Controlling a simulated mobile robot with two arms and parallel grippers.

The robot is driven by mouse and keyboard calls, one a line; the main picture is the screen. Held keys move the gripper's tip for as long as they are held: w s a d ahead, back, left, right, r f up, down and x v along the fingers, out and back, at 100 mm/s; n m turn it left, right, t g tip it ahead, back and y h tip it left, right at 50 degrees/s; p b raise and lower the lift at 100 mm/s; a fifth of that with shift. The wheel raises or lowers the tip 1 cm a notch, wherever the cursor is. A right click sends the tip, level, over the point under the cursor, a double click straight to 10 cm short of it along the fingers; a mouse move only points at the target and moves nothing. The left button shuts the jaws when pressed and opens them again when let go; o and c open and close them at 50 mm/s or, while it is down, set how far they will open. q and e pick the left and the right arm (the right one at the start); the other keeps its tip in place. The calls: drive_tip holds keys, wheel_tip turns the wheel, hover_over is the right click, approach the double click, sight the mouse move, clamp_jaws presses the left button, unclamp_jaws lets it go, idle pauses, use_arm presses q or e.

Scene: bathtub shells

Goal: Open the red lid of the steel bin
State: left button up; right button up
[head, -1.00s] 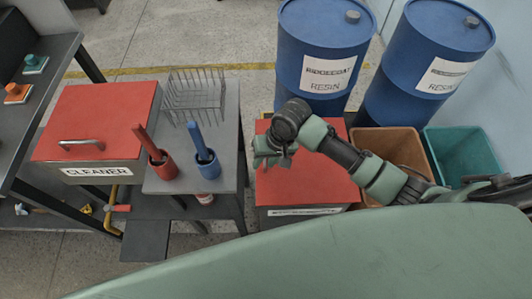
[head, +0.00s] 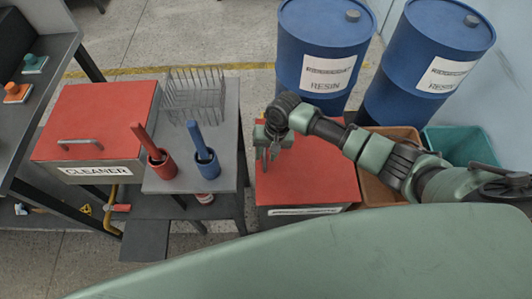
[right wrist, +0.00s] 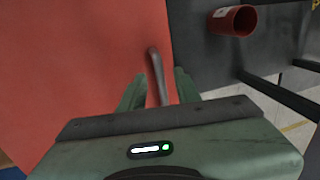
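The bin with a red lid (head: 320,175) under my right arm has a pale label on its front, too small to read. The lid lies flat and closed. My right gripper (head: 268,157) is above the lid's left edge, pointing down. In the right wrist view the red lid (right wrist: 80,70) fills the left side, and a grey bar handle (right wrist: 156,75) runs between the fingers of my right gripper (right wrist: 158,88). The fingers are apart, one on each side of the handle, with gaps showing. My left gripper is not in view.
Left stand a table (head: 225,130) with a wire rack (head: 195,95), red cup (head: 162,165) and blue cup (head: 206,164), and a red-lidded CLEANER bin (head: 100,110). Behind are blue drums (head: 320,50). Orange (head: 375,190) and teal (head: 465,150) bins stand right.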

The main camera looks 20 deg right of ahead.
clamp_jaws()
idle(1.4)
